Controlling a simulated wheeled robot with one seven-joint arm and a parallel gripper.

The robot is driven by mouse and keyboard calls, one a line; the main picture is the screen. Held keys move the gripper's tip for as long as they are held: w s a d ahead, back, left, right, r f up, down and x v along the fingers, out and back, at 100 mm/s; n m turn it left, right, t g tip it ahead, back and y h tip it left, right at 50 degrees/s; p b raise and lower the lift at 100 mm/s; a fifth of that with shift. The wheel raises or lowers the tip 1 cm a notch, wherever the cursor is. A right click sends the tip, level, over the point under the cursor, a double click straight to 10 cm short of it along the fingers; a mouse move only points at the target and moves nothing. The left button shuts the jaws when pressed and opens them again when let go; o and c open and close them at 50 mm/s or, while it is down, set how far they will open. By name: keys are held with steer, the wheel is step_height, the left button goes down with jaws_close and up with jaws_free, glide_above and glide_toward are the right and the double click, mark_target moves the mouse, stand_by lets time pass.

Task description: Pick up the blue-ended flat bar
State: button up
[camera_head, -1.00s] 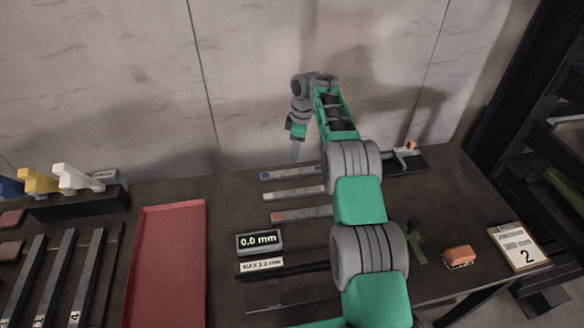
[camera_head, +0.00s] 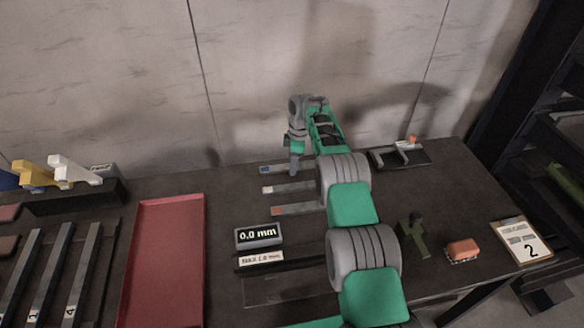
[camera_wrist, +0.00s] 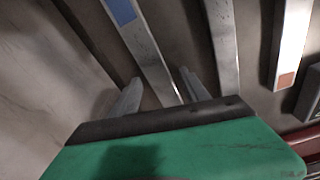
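The blue-ended flat bar (camera_head: 277,169) lies on the dark table near the wall, its blue end to the left. My gripper (camera_head: 296,172) points down at this bar, right of the blue end. In the wrist view the bar (camera_wrist: 147,48) runs between the two fingers of my gripper (camera_wrist: 161,78), with its blue end beyond them. The fingers are apart, one on each side of the bar, with gaps visible. I cannot tell how far the fingertips are above the table. My arm hides the bar's right end in the head view.
A white-ended bar (camera_head: 285,188) and an orange-ended bar (camera_head: 293,210) lie parallel in front; the white-ended one is close to one finger. A display box (camera_head: 259,236), a red tray (camera_head: 165,265) and a green object (camera_head: 413,238) stand nearer. The wall (camera_head: 250,70) is close behind.

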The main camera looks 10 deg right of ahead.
jaws_close()
stand_by(0.3)
stand_by(0.7)
steer(key=shift+w+r, duration=0.1)
steer(key=shift+r, duration=0.05)
